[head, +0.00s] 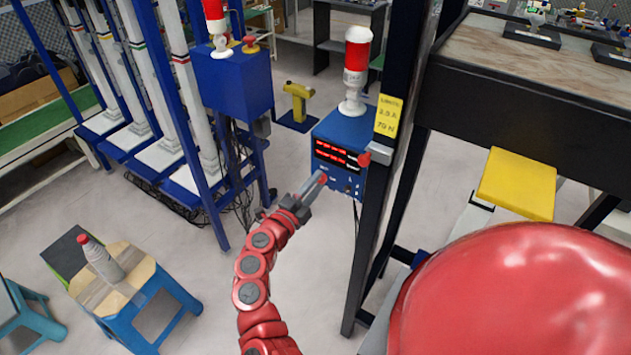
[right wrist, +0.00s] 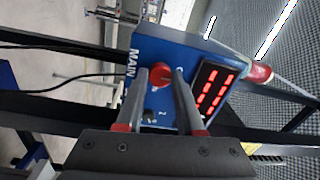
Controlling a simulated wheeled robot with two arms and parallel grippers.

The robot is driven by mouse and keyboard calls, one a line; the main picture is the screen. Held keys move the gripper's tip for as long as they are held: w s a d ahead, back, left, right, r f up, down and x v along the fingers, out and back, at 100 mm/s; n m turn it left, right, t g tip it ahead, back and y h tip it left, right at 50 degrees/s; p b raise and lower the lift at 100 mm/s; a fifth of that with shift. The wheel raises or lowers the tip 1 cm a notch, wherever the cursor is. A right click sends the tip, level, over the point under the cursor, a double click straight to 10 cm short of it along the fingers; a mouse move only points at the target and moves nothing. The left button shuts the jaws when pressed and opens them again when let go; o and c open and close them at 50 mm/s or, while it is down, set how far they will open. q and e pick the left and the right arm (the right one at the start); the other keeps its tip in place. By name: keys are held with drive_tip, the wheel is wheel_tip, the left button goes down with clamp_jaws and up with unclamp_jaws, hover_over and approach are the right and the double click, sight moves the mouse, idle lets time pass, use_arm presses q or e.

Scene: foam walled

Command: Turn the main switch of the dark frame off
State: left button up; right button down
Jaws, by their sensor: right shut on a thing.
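The blue control box (head: 340,150) hangs on the dark frame (head: 385,190), with red digits on its front. In the right wrist view the box (right wrist: 180,48) shows the word MAIN beside a round red main switch (right wrist: 159,76). My right gripper (head: 318,183) reaches the lower left of the box's front. In the right wrist view its two grey fingers lie on either side of the red switch, shut on it. The fingers cover part of the switch, and I cannot tell which way it is turned. My left gripper is not in view.
A red-and-white beacon (head: 355,70) stands on the box, and a red knob (head: 365,159) sticks out at its right. A second blue box (head: 232,80) stands on a blue frame to the left. A stool (head: 130,300) with a bottle (head: 100,260) stands at lower left.

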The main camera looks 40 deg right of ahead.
idle(0.4)
drive_tip(key=c, duration=0.5)
unclamp_jaws()
drive_tip(key=shift+c, duration=0.2)
drive_tip(key=b+v, duration=0.4)
drive_tip(key=v, duration=1.3)
drive_tip(key=shift+s+a+f, duration=0.1)
drive_tip(key=shift+a, duration=0.05)
